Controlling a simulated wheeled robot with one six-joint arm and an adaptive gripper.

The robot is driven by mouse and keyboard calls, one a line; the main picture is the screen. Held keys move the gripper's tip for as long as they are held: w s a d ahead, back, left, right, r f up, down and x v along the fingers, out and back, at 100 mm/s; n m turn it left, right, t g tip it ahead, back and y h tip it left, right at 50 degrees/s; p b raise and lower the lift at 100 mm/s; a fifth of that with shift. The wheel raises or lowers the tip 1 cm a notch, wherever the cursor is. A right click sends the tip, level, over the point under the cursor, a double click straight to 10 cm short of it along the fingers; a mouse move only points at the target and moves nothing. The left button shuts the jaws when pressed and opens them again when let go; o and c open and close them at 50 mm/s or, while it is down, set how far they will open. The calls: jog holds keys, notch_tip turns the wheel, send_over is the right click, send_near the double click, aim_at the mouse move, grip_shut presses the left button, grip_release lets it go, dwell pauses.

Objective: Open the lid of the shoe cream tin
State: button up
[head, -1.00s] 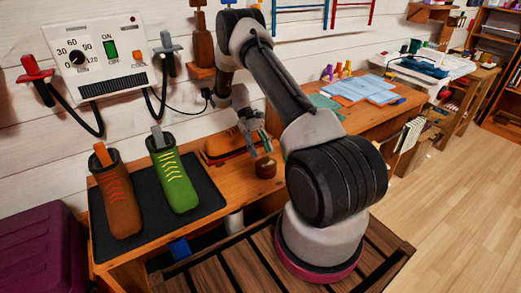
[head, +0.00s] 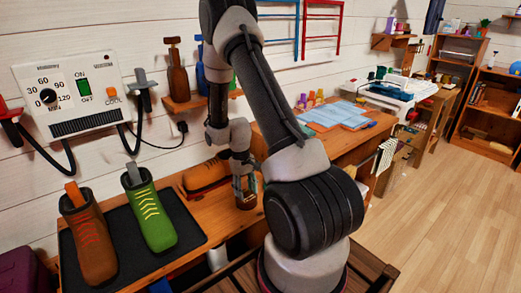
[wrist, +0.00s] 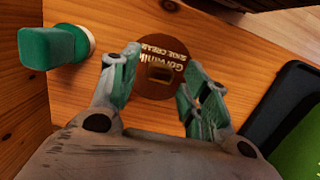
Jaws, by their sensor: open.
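The shoe cream tin (wrist: 150,84) is round and brown, with pale lettering on its lid and a small raised brown handle (wrist: 159,72) near the middle. In the head view the tin (head: 247,204) stands on the wooden bench, partly hidden by my gripper (head: 244,184). My gripper points down over the tin. In the wrist view my gripper (wrist: 160,77) is open, one green-padded finger on each side of the lid handle. I see a gap between the fingers and the handle. The lid appears to be on the tin.
A green block with a pale base (wrist: 55,47) stands left in the wrist view. A black mat (head: 192,232) carries a brown boot (head: 87,240) and a green boot (head: 152,215). A brown shoe (head: 203,175) lies behind my gripper. A dryer box (head: 75,95) hangs on the wall.

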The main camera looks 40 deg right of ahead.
aim_at(246, 190)
jog(key=shift+s+f+t, duration=0.35)
jog(key=shift+s+t, duration=0.1)
jog(key=shift+t, duration=0.35)
jog(key=r, duration=0.7)
jog(key=shift+w+r, duration=0.1)
jog(key=shift+w, duration=0.1)
jog(key=s+a+r, duration=0.2)
jog(key=s+r, duration=0.5)
jog(key=r, duration=0.3)
jog(key=s+a+r+m+g, duration=0.1)
jog(key=s+a+r, duration=0.2)
jog(key=s+r, duration=0.5)
notch_tip(246, 190, up, 2)
jog(key=shift+s+r, duration=0.15)
jog(key=shift+r, duration=0.05)
